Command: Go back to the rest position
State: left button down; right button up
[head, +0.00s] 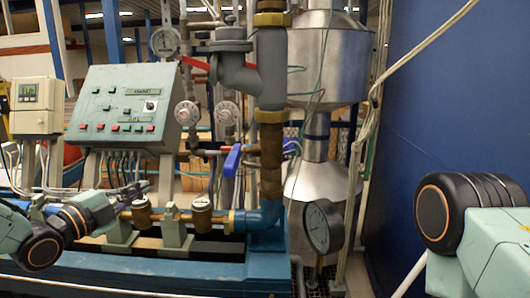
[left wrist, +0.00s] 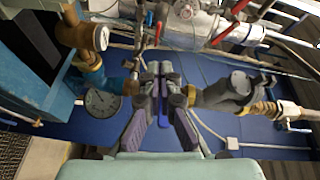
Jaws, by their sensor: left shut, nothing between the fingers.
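My left gripper (left wrist: 160,70) shows in the left wrist view as two dark fingers. Their tips meet, with nothing held between them. In the head view my left arm comes in at the lower left, in front of the bench's pipe line; its fingers are hard to make out there. My right arm shows at the right edge of the head view, but its gripper is out of frame. In the left wrist view pipework and valves lie beyond the fingers, and a round dial gauge (left wrist: 102,103) is to their left.
A control panel (head: 123,105) with buttons stands behind the bench. Brass and blue pipework (head: 270,165) rises mid-view, with a dial gauge (head: 322,227) to its right. A large metal vessel (head: 330,60) stands behind. A plain blue wall (head: 455,100) is at the right.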

pick_arm(q)
jog(key=s+d+f+n+g+y+b, duration=0.1)
jog(key=s+d+f+n+g+y, duration=0.15)
jog(key=s+f+n, duration=0.55)
jog(key=s+d+f+n+g+y+b, duration=0.1)
jog(key=s+f+n+g+b, duration=0.3)
jog(key=f, duration=0.8)
jog(key=s+d+f+n+g+y+p, duration=0.1)
jog(key=s+f+n+g+y, duration=0.15)
jog(key=f+n, duration=0.6)
jog(key=s+f+g+b, duration=0.2)
jog(key=s+f, duration=0.4)
jog(key=s, duration=0.3)
jog(key=s+d+f+g+y+b, duration=0.1)
jog(key=s+f+g+b, duration=0.1)
jog(key=s+f, duration=0.4)
jog(key=s+f+g+b, duration=0.2)
jog(key=s+f, duration=0.5)
jog(key=s, duration=0.6)
jog(key=shift+d+g+y+b, duration=0.2)
jog(key=shift+g+y+b, duration=0.1)
jog(key=shift+g, duration=0.3)
pick_arm(e)
notch_tip(320, 180, down, 11)
jog(key=w, duration=0.1)
jog(key=shift+d+r, duration=0.15)
pick_arm(q)
jog(key=shift+s+n, duration=0.15)
jog(key=shift+n, duration=0.1)
